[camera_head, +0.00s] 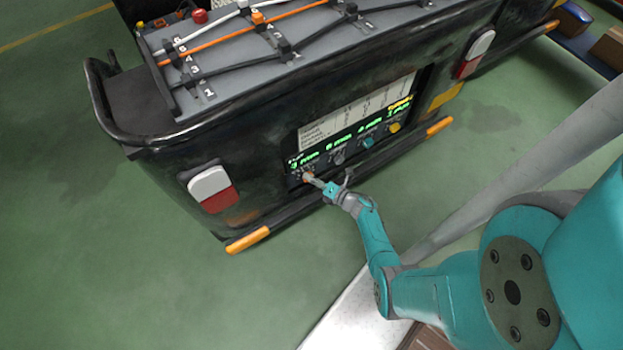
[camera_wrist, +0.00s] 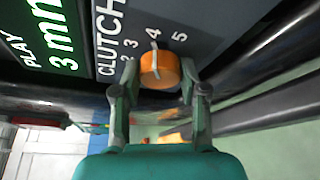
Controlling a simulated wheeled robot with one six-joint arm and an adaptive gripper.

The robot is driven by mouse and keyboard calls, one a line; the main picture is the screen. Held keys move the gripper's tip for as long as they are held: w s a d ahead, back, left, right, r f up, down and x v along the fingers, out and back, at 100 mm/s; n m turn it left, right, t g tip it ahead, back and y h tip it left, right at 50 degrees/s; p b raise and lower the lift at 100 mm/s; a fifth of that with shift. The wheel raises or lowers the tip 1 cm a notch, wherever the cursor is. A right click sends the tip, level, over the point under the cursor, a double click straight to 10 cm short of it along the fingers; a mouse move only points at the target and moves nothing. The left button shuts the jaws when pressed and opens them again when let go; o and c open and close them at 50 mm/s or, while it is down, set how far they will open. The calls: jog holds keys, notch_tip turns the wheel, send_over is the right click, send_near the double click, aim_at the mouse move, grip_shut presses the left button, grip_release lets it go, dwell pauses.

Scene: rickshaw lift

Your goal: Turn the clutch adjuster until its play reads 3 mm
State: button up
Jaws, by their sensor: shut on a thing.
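The clutch adjuster is an orange round knob (camera_wrist: 160,68) on the dark panel, beside the word CLUTCH and a printed scale. Its white mark points near the 4. In the wrist view my gripper (camera_wrist: 160,82) has one finger on each side of the knob and is shut on it. The play display (camera_wrist: 47,40) beside it reads 3 mm in green. In the head view my gripper (camera_head: 314,181) reaches the leftmost knob of the panel and mostly covers it.
A grey knob (camera_head: 338,158), a teal knob (camera_head: 368,143) and a yellow knob (camera_head: 394,127) sit to the right along the panel, under green readouts. An orange-tipped bumper bar (camera_head: 248,240) runs below. Cables (camera_head: 240,35) lie on top of the vehicle. Green floor is clear to the left.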

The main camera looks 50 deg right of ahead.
jog(key=shift+m, duration=0.3)
dwell(0.4)
jog(key=o, duration=1.1)
jog(key=shift+o, duration=0.2)
jog(key=shift+s, duration=0.15)
jog(key=s, duration=0.7)
jog(key=shift+d+r, duration=0.4)
